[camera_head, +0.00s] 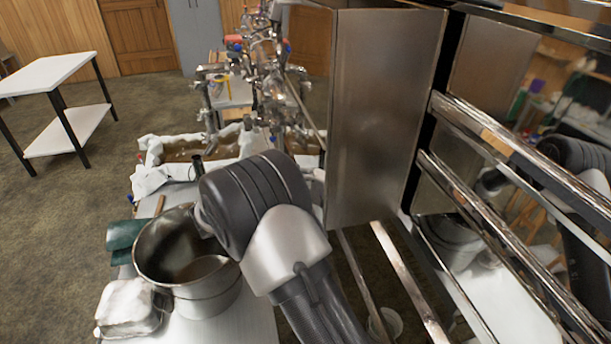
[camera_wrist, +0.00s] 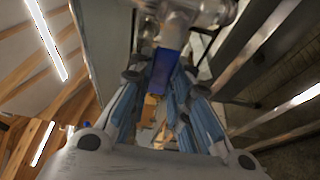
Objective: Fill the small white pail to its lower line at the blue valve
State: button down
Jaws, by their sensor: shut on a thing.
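A blue valve handle (camera_wrist: 163,68) sits between the fingertips of my gripper (camera_wrist: 160,78) in the wrist view, below a shiny metal valve body (camera_wrist: 190,12). My gripper is shut on this handle. In the head view my gripper and the blue valve are hidden behind my arm and a steel panel. A small whitish pail-like container (camera_head: 387,324) shows partly at the bottom, between steel rails. Its lines and its contents cannot be made out, and I cannot tell whether it stands under the valve.
A large steel pot (camera_head: 205,290) stands on a pale bench left of my arm, with a folded white cloth (camera_head: 130,308) next to it. A steel panel (camera_head: 380,110) and shiny rails (camera_head: 520,160) crowd the right. A white table (camera_head: 55,73) stands far left, with open floor around it.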

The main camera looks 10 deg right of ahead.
jog(key=shift+r, duration=0.1)
jog(key=c, duration=1.5)
grip_release()
jog(key=v, duration=1.2)
